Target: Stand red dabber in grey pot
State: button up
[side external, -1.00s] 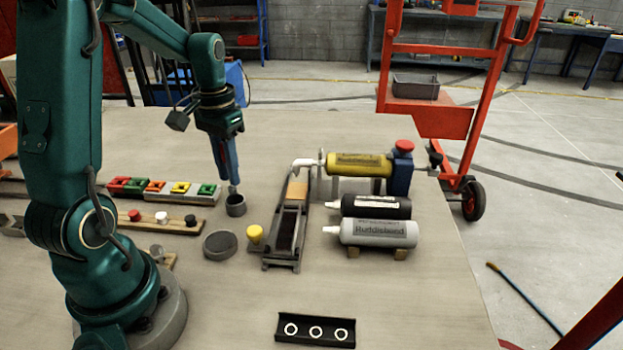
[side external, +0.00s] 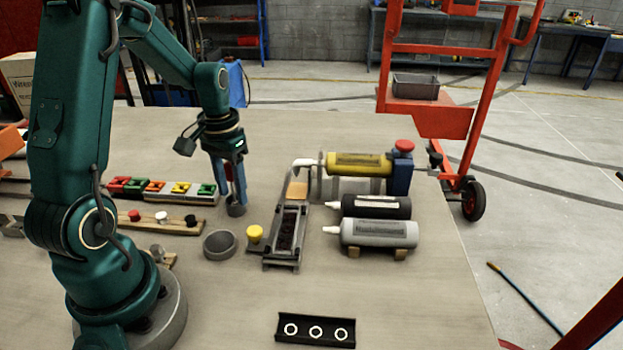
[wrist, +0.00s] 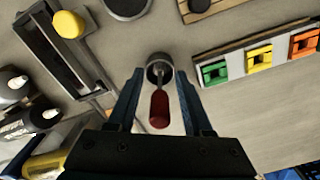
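The red dabber (wrist: 158,110) stands with its lower end inside the grey pot (wrist: 159,63), its red handle pointing up toward the wrist camera. My gripper (wrist: 160,73) is open around it, with one blue finger on each side and a gap between each finger and the handle. In the side view, a strip of red handle (side external: 229,174) shows between the fingers of my gripper (side external: 231,198). The grey pot (side external: 237,210) stands on the table just below the fingertips. The dabber's lower end is mostly hidden inside the pot.
A round grey dish (side external: 220,245) and a yellow-capped item (side external: 255,234) stand in front of the pot. A long metal-framed tray (side external: 287,235) lies to the right. A row of coloured blocks (side external: 160,189) is to the left.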

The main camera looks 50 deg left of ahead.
jog(key=shift+r, duration=0.1)
notch_tip(320, 180, up, 12)
jog(key=shift+f, duration=0.25)
jog(key=shift+r, duration=0.25)
jog(key=shift+d+r, duration=0.2)
jog(key=shift+d, duration=0.15)
jog(key=s+d+m+t, duration=0.1)
jog(key=s+d, duration=0.3)
jog(key=d, duration=0.4)
jog(key=s+d+m+t, duration=0.2)
jog(key=s+d+t, duration=0.1)
jog(key=d, duration=0.4)
jog(key=shift+s+d+m+t, duration=0.3)
jog(key=shift+s+d+t, duration=0.05)
jog(key=shift+t, duration=0.45)
